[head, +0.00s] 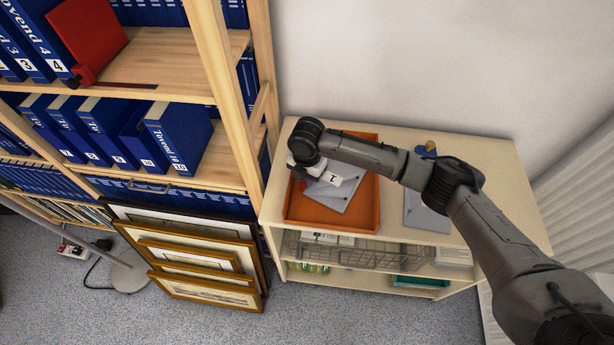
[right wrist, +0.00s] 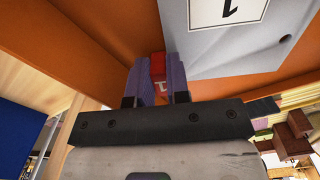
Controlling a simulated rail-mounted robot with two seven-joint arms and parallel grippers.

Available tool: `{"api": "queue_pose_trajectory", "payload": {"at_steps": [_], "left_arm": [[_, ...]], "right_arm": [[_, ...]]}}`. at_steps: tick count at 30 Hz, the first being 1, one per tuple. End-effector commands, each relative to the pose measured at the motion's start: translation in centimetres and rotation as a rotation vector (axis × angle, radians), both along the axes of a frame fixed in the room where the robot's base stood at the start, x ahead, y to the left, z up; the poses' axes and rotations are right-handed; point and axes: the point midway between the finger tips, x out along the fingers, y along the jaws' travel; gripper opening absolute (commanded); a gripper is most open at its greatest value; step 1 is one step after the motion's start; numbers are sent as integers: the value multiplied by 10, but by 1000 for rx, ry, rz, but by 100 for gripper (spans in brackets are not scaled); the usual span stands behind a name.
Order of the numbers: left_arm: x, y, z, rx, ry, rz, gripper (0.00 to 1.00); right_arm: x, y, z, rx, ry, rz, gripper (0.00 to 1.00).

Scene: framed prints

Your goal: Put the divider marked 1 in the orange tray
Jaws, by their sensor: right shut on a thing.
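The divider marked 1 (head: 338,191) is a grey plate with a white label reading 1. In the head view it is over the inside of the orange tray (head: 361,220), tilted; I cannot tell whether it touches the floor of the tray. My right gripper (head: 301,180) is at the tray's left part, shut on the divider's red tab (right wrist: 158,68). In the right wrist view the purple fingers (right wrist: 158,82) hold the tab from both sides, and the grey divider (right wrist: 225,55) extends to the upper right. My left gripper is not in view.
The tray stands on a pale cabinet (head: 480,150). A second grey plate (head: 424,214) lies on it, partly behind my right arm. A wooden shelf (head: 232,75) with blue binders (head: 180,138) rises on the left. Framed prints (head: 205,292) lean below it.

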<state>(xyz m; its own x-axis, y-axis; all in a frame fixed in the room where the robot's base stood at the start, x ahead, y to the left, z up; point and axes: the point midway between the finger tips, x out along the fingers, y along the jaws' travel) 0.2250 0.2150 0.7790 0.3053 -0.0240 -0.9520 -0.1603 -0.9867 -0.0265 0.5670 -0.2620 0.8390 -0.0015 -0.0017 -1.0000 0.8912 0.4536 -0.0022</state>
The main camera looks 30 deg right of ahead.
Motion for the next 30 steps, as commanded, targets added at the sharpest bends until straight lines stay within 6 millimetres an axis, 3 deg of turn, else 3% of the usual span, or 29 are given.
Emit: {"api": "queue_pose_trajectory", "payload": {"at_steps": [9,10,18,26,30], "left_arm": [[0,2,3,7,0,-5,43],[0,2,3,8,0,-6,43],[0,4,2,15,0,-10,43],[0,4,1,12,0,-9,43],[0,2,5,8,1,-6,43]], "right_arm": [[0,0,-2,0,1,0,0],[0,0,-3,0,1,0,17],[0,0,-3,0,0,0,42],[0,0,-1,0,-1,0,42],[1,0,14,0,-2,-1,42]]}}
